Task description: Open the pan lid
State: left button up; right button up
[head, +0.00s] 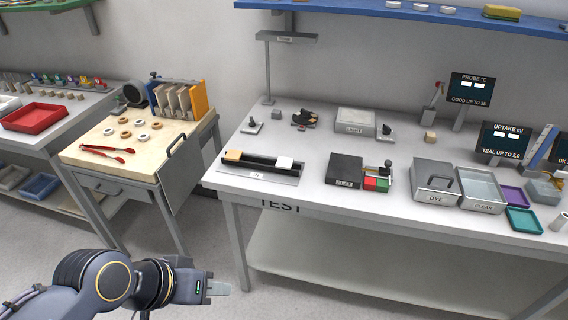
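A grey pan labelled DYE (436,198) stands on the test table, right of the middle, near the front edge. Its lid (432,172) lies flat on top and closes it, with a dark handle (442,181) on it. A similar pan labelled CLEAR (482,189) stands right beside it, with a pale top. My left gripper (219,288) is low at the lower left, in front of the table and well apart from the pans. It shows side-on, so its opening is hidden. My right gripper is out of view.
The test table (325,204) also holds a black SLAY block (345,171), a long black tray (262,162), a purple tray (514,196) and a teal tray (523,221). Display signs (470,88) stand behind. A wooden-topped cart (90,140) is at left. Floor shows around my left gripper.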

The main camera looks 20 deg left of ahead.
aim_at(440, 176)
jog(key=i+j, duration=0.1)
jog(key=i, duration=0.35)
jog(key=i+j+z, duration=0.15)
jog(key=i, duration=0.35)
